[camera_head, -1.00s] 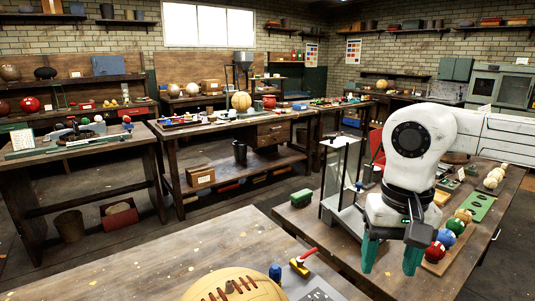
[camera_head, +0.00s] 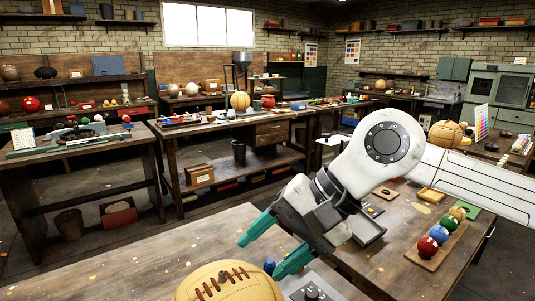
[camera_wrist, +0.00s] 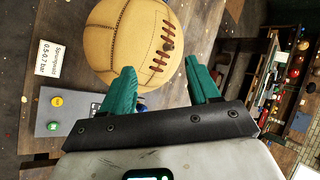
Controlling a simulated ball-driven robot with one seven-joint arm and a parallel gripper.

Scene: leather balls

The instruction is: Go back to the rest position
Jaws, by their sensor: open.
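My gripper (camera_head: 258,260) is open, its two green fingers apart and pointing left and down above the near table (camera_head: 130,285). Nothing is between the fingers. A tan laced leather ball (camera_head: 228,283) lies on that table, cut off by the bottom edge of the head view. In the wrist view the ball (camera_wrist: 130,35) is beyond the fingertips of my gripper (camera_wrist: 160,72); I cannot tell whether the left finger touches it.
A grey panel (camera_wrist: 75,112) with yellow and green buttons and a white card (camera_wrist: 57,51) are beside the ball. Open floor lies left of the near table (camera_head: 90,255).

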